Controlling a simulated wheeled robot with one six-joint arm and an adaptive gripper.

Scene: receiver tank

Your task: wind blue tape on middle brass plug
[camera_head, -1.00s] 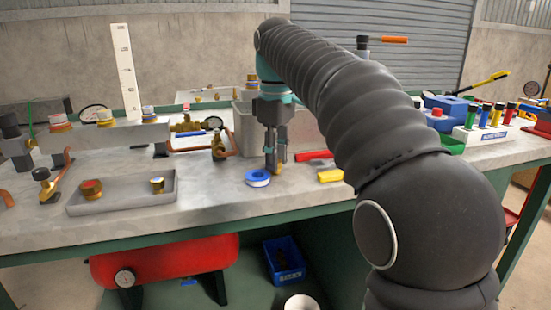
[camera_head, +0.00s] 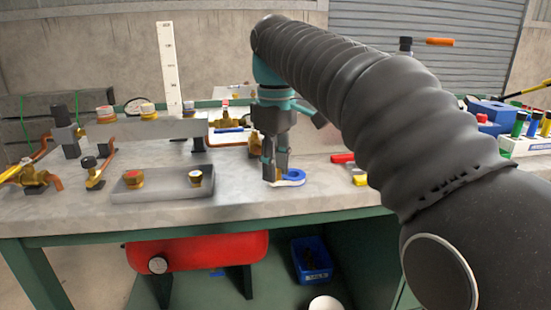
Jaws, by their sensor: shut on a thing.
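The blue tape roll (camera_head: 292,178), with a white inner part, lies on the bench top. My gripper (camera_head: 275,179) points down at the roll's left side and is shut on it; the fingertips partly hide that side. My gripper is to the right of and in front of this row.
A shallow grey tray (camera_head: 165,195) holds two brass fittings, one red-topped (camera_head: 134,179). A red bar (camera_head: 342,158) and a yellow piece (camera_head: 360,180) lie right of the roll. A tall white ruler (camera_head: 168,68) stands behind the block. Bare bench lies between tray and roll.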

